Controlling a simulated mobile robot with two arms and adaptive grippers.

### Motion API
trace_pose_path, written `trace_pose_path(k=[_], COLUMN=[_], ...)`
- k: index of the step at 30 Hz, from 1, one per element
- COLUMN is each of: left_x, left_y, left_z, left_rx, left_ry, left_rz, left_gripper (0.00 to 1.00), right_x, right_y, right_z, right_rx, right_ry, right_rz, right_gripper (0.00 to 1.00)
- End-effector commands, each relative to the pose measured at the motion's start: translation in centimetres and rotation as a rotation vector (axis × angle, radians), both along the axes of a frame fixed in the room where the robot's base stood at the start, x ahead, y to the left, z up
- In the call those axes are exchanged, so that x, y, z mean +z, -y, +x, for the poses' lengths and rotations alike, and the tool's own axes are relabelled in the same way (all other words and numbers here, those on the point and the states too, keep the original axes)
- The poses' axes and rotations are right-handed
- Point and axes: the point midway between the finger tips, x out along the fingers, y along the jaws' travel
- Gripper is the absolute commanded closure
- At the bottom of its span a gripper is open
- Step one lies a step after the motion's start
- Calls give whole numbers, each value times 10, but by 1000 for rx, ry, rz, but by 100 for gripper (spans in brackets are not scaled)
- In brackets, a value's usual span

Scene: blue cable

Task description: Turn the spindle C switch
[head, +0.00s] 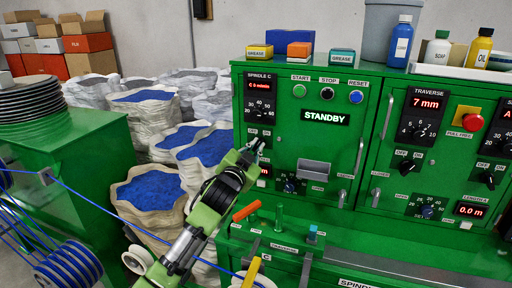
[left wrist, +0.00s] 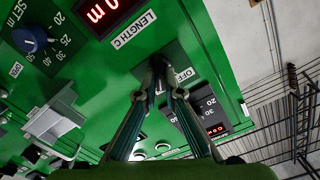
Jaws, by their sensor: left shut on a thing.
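The spindle C panel (head: 265,98) is at the upper left of the green cabinet front, with a red display reading about "C 5 m/min" and a dial below it. Its switch with ON and OFF labels sits below the dial, mostly hidden by my gripper. My left gripper (head: 258,146) reaches up to it from the lower left. In the left wrist view the fingers of the left gripper (left wrist: 160,66) converge at the switch, beside the OFF label (left wrist: 186,75), and are shut on it. The switch knob is hidden between the fingertips, so its position cannot be told. My right gripper is not in view.
A STANDBY display (head: 325,117) and three buttons are to the right. A silver pull handle (head: 314,169) and a door handle (head: 359,157) stick out. An orange-handled lever (head: 246,212) stands below, near my arm. Sacks of blue granules (head: 150,193) stand left of the cabinet.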

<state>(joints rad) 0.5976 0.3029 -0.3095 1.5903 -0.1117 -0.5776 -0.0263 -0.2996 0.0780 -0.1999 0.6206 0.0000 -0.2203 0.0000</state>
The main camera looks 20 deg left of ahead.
Motion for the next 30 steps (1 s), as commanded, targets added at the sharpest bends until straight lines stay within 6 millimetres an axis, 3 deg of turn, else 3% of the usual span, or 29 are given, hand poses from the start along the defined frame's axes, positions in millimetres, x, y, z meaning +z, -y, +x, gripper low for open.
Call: trace_pose_path(k=[5,8,21,26,30], left_x=[-1,-1,-1,-1,-1], left_y=[0,0,0,-1,-2], left_z=[0,0,-5,-24,-51], left_rx=[0,0,0,0,0], left_ry=[-2,-2,-1,-1,-1], left_rz=[1,1,0,1,0], left_gripper=[100,75,75,75,75], right_x=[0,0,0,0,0], right_y=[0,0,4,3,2], right_z=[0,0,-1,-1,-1], right_rx=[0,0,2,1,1], right_ry=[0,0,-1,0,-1], right_rz=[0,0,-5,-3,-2], right_gripper=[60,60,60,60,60])
